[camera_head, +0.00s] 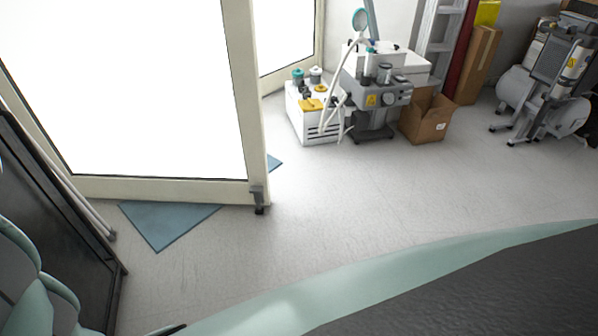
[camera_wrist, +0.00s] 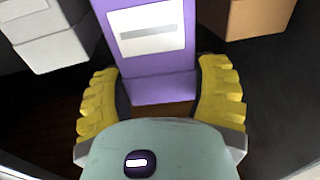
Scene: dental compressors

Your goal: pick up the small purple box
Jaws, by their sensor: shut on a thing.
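The small purple box (camera_wrist: 160,88) shows in the wrist view, with a white label on its face. My gripper (camera_wrist: 160,100) has yellow ridged fingers, one on each side of the box's lower part, and is shut on it. The box's upper end is cut off by the picture's top edge. Neither the box nor my gripper can be made out in the head view.
In the wrist view, a white box (camera_wrist: 50,45) is at upper left and an orange-brown box (camera_wrist: 262,16) at upper right. The head view shows open floor (camera_head: 350,215), a white door (camera_head: 252,120), machines (camera_head: 375,95) and a cardboard box (camera_head: 427,118).

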